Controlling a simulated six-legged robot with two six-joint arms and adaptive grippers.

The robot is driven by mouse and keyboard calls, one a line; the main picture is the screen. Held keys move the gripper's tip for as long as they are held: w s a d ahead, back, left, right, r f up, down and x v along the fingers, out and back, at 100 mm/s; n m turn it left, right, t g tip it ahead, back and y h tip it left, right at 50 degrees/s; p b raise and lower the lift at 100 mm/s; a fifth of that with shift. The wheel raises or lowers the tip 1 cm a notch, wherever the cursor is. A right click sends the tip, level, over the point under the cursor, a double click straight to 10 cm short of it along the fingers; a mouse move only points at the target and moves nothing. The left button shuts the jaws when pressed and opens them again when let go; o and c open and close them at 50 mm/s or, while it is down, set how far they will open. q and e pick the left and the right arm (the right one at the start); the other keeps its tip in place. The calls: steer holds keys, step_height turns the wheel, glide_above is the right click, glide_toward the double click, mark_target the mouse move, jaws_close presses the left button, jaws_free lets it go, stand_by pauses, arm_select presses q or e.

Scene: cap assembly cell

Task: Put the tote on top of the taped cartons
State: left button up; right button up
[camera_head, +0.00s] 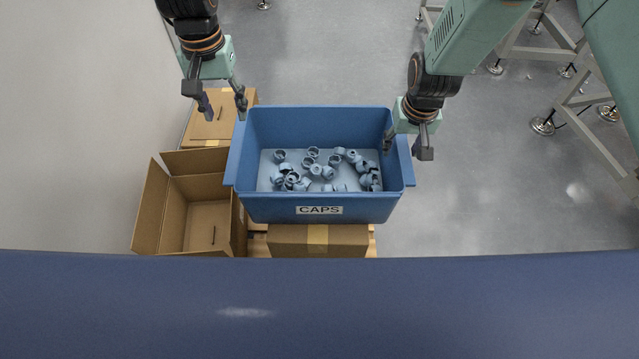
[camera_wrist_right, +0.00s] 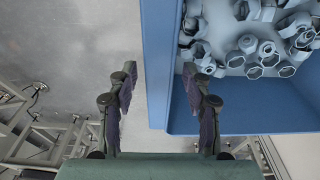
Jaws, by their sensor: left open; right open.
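The blue tote (camera_head: 270,209), labelled CAPS, holds several grey-blue caps (camera_head: 316,170). It appears to sit over the taped cartons; a carton with a tape strip (camera_head: 290,239) shows below its front side, and another taped carton (camera_head: 205,122) shows behind on the left. The tote hides much of what is beneath it. My left gripper (camera_head: 224,104) is open near the tote's back left corner. My right gripper (camera_head: 408,148) is open at the tote's right side. In the right wrist view its fingers (camera_wrist_right: 161,105) stand either side of the tote's rim (camera_wrist_right: 158,60), with no clear contact.
An open, empty-looking carton (camera_head: 190,205) stands left of the tote, its flaps up. A bit of wooden pallet (camera_head: 372,242) shows under the cartons. Metal stand legs (camera_head: 590,120) are at the right. Grey floor is clear right of the tote. A wall is at the left.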

step_height(320, 180, up, 12)
steer(key=s, duration=0.1)
steer(key=shift+s+f, duration=0.25)
steer(key=shift+s, duration=0.1)
steer(key=shift+s+f, duration=0.1)
stand_by(0.4)
